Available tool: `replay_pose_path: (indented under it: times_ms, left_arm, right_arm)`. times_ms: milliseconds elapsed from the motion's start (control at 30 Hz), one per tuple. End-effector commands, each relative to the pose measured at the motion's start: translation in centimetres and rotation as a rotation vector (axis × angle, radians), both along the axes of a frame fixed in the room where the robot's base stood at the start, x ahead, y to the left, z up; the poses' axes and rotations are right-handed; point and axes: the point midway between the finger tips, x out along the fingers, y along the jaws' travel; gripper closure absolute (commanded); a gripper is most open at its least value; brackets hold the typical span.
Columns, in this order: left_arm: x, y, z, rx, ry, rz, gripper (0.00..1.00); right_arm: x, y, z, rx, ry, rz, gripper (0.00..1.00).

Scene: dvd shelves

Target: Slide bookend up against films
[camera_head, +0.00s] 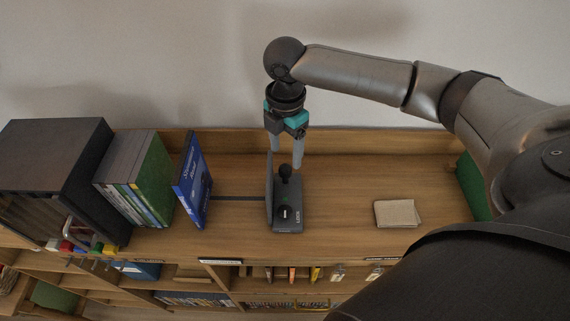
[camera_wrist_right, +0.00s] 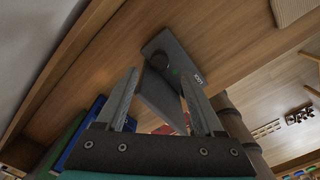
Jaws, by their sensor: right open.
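The dark grey bookend (camera_head: 291,218) stands on the shelf top, with an upright plate on its left side and a base with a black knob and the word LOCK. The films are a row of upright cases (camera_head: 146,185) at left, ending in a blue case (camera_head: 192,185) that leans. A clear gap lies between the blue case and the bookend. My right gripper (camera_head: 287,162) is open above the back of the bookend, pointing down. In the right wrist view the bookend (camera_wrist_right: 173,52) shows beyond and between its open fingers (camera_wrist_right: 160,75); contact is unclear. My left gripper is out of view.
A dark strip (camera_head: 238,198) runs along the wood between blue case and bookend. A dark box (camera_head: 60,150) stands left of the films. A beige pad (camera_head: 397,213) lies at right, a green object (camera_head: 472,185) beyond it. A low back ledge (camera_head: 350,142) borders the wall.

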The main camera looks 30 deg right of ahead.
Motion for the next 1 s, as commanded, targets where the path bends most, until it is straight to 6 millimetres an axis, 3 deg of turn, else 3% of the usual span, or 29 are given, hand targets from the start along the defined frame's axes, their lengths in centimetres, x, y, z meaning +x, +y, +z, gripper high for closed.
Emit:
replay_pose_path:
  times_ms: [100,300,700,1000]
  left_arm:
    - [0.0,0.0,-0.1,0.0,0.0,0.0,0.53]
    - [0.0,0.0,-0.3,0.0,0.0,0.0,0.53]
    - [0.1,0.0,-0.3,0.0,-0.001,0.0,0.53]
    - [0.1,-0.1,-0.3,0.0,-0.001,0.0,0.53]
  right_arm:
    - [-0.1,0.1,-2.5,0.0,0.003,0.001,0.31]
    - [0.0,0.0,-5.0,0.0,0.001,0.0,0.31]
    - [0.0,0.1,-5.8,0.0,-0.002,0.002,0.31]
    - [0.0,0.0,-5.8,0.0,-0.001,0.001,0.63]
